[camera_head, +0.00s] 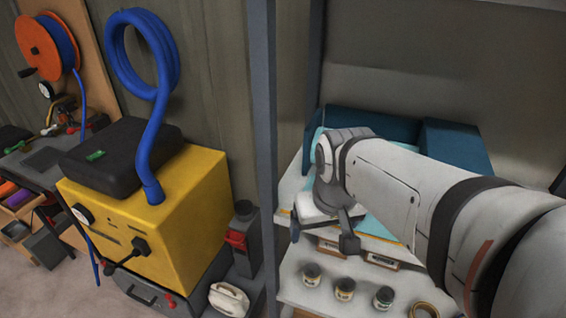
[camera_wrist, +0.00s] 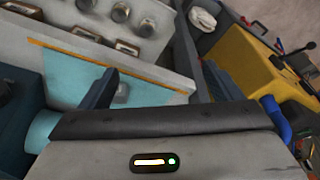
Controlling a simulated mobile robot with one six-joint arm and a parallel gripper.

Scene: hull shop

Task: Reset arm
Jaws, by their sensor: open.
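My gripper (camera_head: 322,230) hangs at the end of my white arm, which reaches in from the right in the head view. It is above the front part of a shelf with a light blue mat (camera_head: 388,220). Its two dark fingers are spread apart with nothing between them. In the wrist view my gripper (camera_wrist: 158,72) also shows spread fingers. The light blue mat (camera_wrist: 70,72) lies beyond the left finger, and a small grey piece shows beside that finger. I cannot tell how far the fingertips are above the shelf.
A grey post (camera_head: 262,130) stands just left of my gripper. Several small jars (camera_head: 345,288) stand on a lower shelf. Dark teal boxes (camera_head: 455,142) stand behind the mat. A yellow machine (camera_head: 190,220) with a blue hose (camera_head: 150,150) is at left.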

